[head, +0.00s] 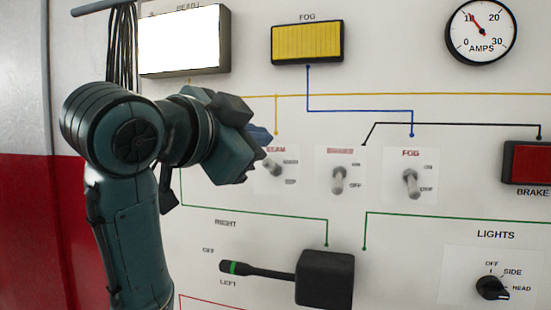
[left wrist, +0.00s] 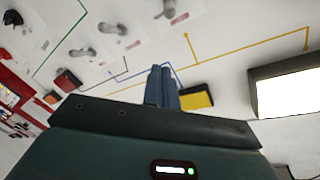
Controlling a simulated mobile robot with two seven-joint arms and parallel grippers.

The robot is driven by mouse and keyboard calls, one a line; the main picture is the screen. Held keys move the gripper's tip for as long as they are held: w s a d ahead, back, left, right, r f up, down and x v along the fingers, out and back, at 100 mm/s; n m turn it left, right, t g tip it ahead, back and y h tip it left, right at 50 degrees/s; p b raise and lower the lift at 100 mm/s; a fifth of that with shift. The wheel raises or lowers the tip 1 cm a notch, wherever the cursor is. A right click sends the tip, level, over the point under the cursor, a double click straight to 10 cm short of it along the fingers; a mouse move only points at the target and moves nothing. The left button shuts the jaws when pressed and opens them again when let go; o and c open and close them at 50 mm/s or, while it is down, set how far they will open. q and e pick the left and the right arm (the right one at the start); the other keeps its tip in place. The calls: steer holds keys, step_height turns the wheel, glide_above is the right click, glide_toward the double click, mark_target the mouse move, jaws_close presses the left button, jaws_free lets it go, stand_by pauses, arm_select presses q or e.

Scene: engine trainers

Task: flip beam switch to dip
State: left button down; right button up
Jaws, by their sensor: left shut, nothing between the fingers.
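The beam switch (head: 272,168) is a small grey toggle on a white plate under a red, blurred label on the wall panel. Two small position labels stand to its right, too blurred to read surely. I cannot tell which way its lever is set. My left gripper (head: 263,136) is shut and empty, with its blue fingertips just above and left of the switch, partly over its label. In the left wrist view the shut fingers (left wrist: 163,86) show in the middle, and the beam switch (left wrist: 165,9) is at the top edge. My right gripper is out of view.
The ignition-style middle toggle (head: 338,180) and fog toggle (head: 410,185) stand right of the beam switch. The turn stalk (head: 258,270) juts out below. A headlamp (head: 180,45) glows white above my arm; the yellow fog lamp (head: 307,42) is beside it.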

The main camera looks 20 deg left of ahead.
mark_target(271, 166)
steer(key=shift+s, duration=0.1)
